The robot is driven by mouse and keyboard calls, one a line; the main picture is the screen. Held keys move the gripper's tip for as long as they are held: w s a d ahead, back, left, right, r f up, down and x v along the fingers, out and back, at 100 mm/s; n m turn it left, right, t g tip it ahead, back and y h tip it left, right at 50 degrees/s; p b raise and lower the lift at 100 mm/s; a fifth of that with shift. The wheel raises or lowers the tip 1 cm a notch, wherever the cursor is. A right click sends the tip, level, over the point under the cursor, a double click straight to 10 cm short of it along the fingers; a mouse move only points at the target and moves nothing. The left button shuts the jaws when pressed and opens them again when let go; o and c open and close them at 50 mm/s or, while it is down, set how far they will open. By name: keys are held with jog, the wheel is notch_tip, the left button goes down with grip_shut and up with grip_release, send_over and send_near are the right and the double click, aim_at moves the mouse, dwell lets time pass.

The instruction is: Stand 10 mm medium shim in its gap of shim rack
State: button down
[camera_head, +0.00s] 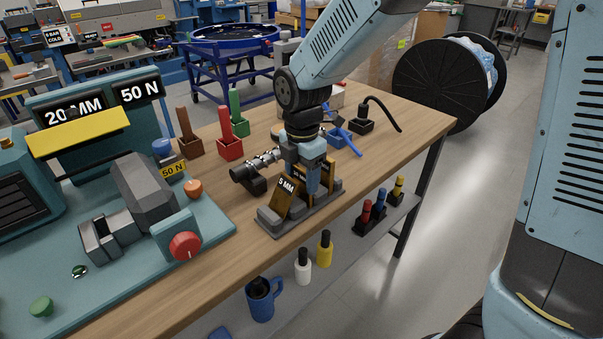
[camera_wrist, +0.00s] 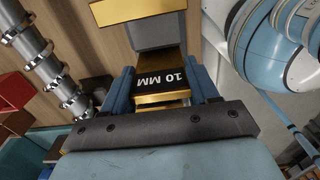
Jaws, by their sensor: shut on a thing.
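The 10 mm medium shim (camera_wrist: 163,75) is a gold block with a black 10 MM label, which reads upside down in the wrist view. My gripper (camera_wrist: 162,84) is shut on it, with a blue finger on each side. In the head view my gripper (camera_head: 313,187) points down at the grey shim rack (camera_head: 275,223) and hides most of the held shim. A gold 5 MM shim (camera_head: 285,200) stands in the rack's left part. Grey rack (camera_wrist: 150,37) shows just beyond the held shim. I cannot tell whether the shim's foot is inside a gap.
A black and silver cylinder tool (camera_head: 248,172) lies on a holder just behind the rack. A teal test machine (camera_head: 150,200) fills the left side. Red, green and brown holders (camera_head: 230,147) stand behind. The wooden table's front edge (camera_head: 370,185) is close to the rack.

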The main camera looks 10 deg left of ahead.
jog(key=shift+c, duration=1.4)
grip_release()
notch_tip(320, 180, up, 13)
jog(key=shift+f, duration=0.15)
jog(key=s+d+r+m+t, duration=0.1)
jog(key=d+r+m, duration=0.2)
jog(key=d+m, duration=0.5)
jog(key=s+d+r+m+t, duration=0.1)
jog(key=d+r+m+t, duration=0.15)
jog(key=d+m, duration=0.6)
jog(key=s+d+m+t, duration=0.2)
jog(key=s+d+m, duration=0.6)
jog(key=d+m, duration=0.3)
jog(key=shift+s+d, duration=0.3)
jog(key=shift+d, duration=1.15)
jog(key=shift+f+m, duration=0.1)
jog(key=shift+m, duration=0.15)
